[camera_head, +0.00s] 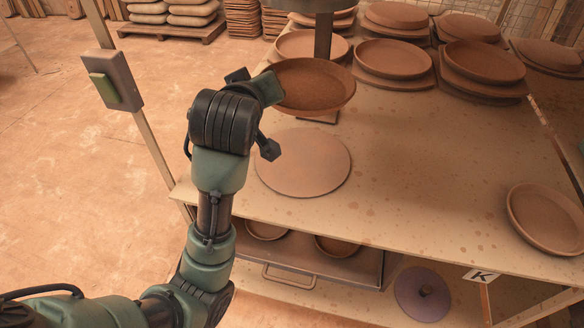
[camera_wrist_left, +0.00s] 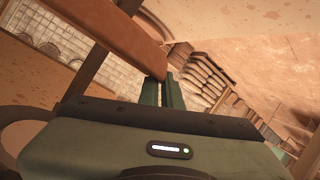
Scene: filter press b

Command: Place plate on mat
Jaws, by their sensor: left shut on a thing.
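A brown round plate (camera_head: 313,86) with a raised rim is held above the table by my left gripper (camera_head: 270,88). The gripper is shut on the plate's left rim. The plate looks about level and hangs over the far side of the round mat (camera_head: 305,168), which lies flat near the table's front left. In the left wrist view the gripper fingers (camera_wrist_left: 162,92) meet the plate's edge (camera_wrist_left: 115,32). The mat's top is bare where it shows. My right gripper is not in view.
A dark press column (camera_head: 323,38) stands just behind the plate. Several plates on stacks (camera_head: 395,58) fill the table's back. Another plate (camera_head: 548,218) sits at the right edge. A post with a green switch (camera_head: 104,88) stands left. The table's middle (camera_head: 430,160) is clear.

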